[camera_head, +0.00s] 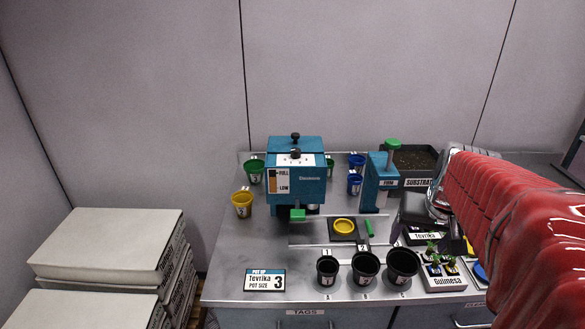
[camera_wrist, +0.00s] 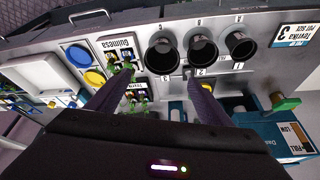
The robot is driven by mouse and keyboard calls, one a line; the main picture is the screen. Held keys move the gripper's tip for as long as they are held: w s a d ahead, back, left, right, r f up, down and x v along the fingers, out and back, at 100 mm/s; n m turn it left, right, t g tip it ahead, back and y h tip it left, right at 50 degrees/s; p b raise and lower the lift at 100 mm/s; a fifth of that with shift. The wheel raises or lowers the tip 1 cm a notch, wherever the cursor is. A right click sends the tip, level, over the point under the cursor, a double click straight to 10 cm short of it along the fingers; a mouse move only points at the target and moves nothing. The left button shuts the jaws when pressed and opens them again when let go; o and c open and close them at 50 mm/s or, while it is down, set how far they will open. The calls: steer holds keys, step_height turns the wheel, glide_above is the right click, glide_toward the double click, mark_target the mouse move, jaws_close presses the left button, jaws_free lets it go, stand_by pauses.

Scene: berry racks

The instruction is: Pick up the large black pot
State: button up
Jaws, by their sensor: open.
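The large black pot (camera_head: 402,267) stands upright at the right end of a row of three black pots at the bench front, marked 3. In the wrist view, where the bench appears upside down, the large black pot (camera_wrist: 162,56) is the leftmost of the row. My gripper (camera_wrist: 160,92) is open and empty, its two fingers spread apart. The pot lies beyond the fingertips, apart from them, and between them in the picture. In the head view my red arm comes in from the right and hides part of the bench.
A medium pot (camera_head: 365,268) and a small pot (camera_head: 327,269) stand close to the left. A seedling tray (camera_head: 443,276) labelled Guimesa sits close to the right. A sign (camera_head: 265,280) reads Tevrika, pot size 3. A blue dispenser (camera_head: 296,175) and blue press (camera_head: 379,182) stand behind.

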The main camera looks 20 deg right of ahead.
glide_toward(399, 267)
steer(key=shift+w+d+r, duration=0.1)
steer(key=shift+d+r, duration=0.1)
stand_by(0.4)
steer(key=shift+a+x, duration=0.2)
steer(key=shift+x, duration=2.4)
steer(key=shift+f, duration=0.1)
steer(key=shift+c, duration=0.3)
steer(key=c, duration=0.7)
